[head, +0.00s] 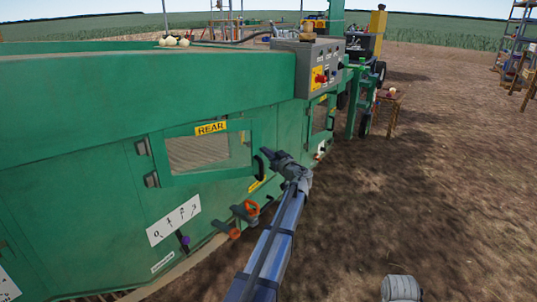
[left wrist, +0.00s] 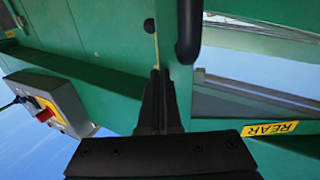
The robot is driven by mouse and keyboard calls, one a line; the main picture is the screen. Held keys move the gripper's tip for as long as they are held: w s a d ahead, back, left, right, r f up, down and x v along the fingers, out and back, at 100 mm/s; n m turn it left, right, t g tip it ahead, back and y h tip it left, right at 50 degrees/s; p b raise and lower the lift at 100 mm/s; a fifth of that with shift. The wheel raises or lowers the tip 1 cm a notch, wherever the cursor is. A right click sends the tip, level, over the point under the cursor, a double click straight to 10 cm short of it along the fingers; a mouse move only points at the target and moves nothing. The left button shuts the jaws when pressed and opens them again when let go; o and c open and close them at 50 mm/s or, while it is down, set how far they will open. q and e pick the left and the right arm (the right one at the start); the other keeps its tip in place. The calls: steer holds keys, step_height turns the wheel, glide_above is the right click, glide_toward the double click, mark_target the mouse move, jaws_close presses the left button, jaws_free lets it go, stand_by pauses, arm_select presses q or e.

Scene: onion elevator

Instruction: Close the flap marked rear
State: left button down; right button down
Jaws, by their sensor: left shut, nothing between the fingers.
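The flap marked rear (head: 170,178) is a green frame around a clear pane on the side of the green machine. Its yellow REAR label (head: 210,128) is on the top edge, its hinges are on the left and its dark handle (head: 260,168) is on the right. My left gripper (head: 267,154) is shut and empty beside the flap's handle edge. In the left wrist view, the shut fingers (left wrist: 160,78) point at the green edge beside the dark handle (left wrist: 188,30). I cannot tell if they touch, or whether the flap is fully flush.
A grey control box (head: 307,66) with a red knob juts out above right of the flap. Below are a 0-1-2 scale (head: 173,220) with a purple-knobbed lever and orange-handled valves (head: 247,208). A small wooden table (head: 389,108) stands farther back. Bare soil lies open at right.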

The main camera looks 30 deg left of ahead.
arm_select(q)
steer(key=w+a+n+g, duration=0.1)
steer(key=w+a+g, duration=0.1)
steer(key=a, duration=0.6)
steer(key=w+a+n+g+y, duration=0.1)
steer(key=w+a, duration=0.3)
steer(key=a, duration=0.5)
steer(key=shift+r+g+y, duration=0.15)
steer(key=shift+g+y, duration=0.15)
steer(key=shift+g, duration=0.1)
arm_select(e)
steer(key=shift+d, duration=0.2)
arm_select(q)
steer(key=shift+w, duration=0.1)
steer(key=shift+d, duration=0.1)
steer(key=w+v, duration=0.2)
steer(key=v, duration=1.3)
steer(key=shift+w+d, duration=0.3)
steer(key=shift+d, duration=0.05)
arm_select(e)
steer(key=shift+w+d, duration=0.3)
steer(key=shift+d, duration=0.3)
